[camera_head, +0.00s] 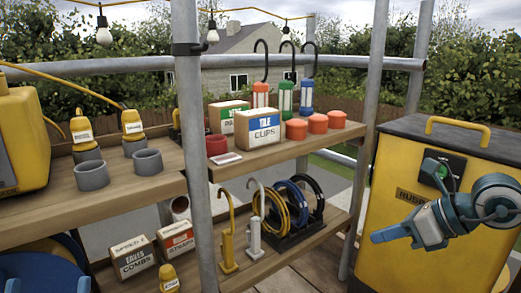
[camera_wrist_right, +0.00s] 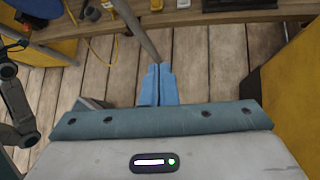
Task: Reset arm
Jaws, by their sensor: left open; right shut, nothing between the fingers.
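My right gripper (camera_head: 374,238) is at the right of the head view, in front of the yellow machine. Its blue fingers are together and empty, pointing left. In the right wrist view the same fingers (camera_wrist_right: 157,84) are pressed side by side above the plank floor, with nothing between them. My left gripper (camera_head: 48,285) is at the bottom left corner of the head view, with only its blue finger ends showing, spread apart. Most of it is cut off by the frame edge, and I see nothing held in it.
A wooden shelf rack (camera_head: 120,196) with metal posts carries boxes, cups, hooks and coiled cables. A tile clips box (camera_head: 258,128) stands on its upper right shelf. A yellow machine (camera_head: 440,180) stands at the right. The plank floor (camera_wrist_right: 205,62) below the right gripper is clear.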

